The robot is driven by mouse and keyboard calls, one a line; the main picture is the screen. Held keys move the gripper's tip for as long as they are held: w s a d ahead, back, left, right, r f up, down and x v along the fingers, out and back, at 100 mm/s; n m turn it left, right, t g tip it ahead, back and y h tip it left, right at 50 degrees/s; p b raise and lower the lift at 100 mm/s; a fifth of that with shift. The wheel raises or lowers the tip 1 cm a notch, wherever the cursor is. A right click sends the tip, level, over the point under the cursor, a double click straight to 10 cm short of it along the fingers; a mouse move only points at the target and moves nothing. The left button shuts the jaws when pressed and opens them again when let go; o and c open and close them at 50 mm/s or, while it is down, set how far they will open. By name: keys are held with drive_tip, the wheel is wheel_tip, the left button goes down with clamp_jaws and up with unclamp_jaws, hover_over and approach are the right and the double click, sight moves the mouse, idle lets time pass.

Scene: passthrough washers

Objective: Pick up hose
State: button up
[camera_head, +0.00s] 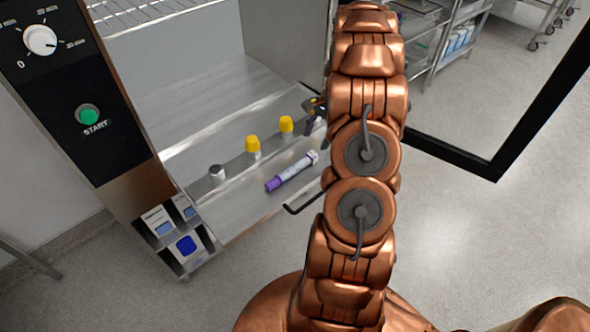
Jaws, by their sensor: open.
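A short whitish tube (297,168) with a purple end lies on the metal ledge of the washer; it is the item here that looks most like the hose. It lies slanted, purple end toward the lower left, in front of the yellow-capped fittings. My gripper (316,113) is beyond the tube, to its upper right, at the left side of my copper arm. It is open, and only a small dark part shows. The arm hides most of the gripper and anything behind it. A small purple patch shows at the gripper; I cannot tell what it is. The tube is apart from the gripper.
Two yellow-capped fittings (253,146) and a grey-capped fitting (217,173) stand on the ledge. A control panel (80,90) with a dial and green button is at left. A dark door frame (494,165) is at right. Shelving (440,40) stands behind. The right floor is clear.

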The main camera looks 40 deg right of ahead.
sight(311, 155)
drive_tip(key=shift+s+p+x, duration=0.15)
drive_tip(key=shift+p+x, duration=0.2)
drive_tip(key=shift+x, duration=1.4)
drive_tip(key=shift+s+p+x, duration=0.1)
drive_tip(key=shift+p+x, duration=0.2)
drive_tip(key=shift+x, duration=1.45)
clamp_jaws()
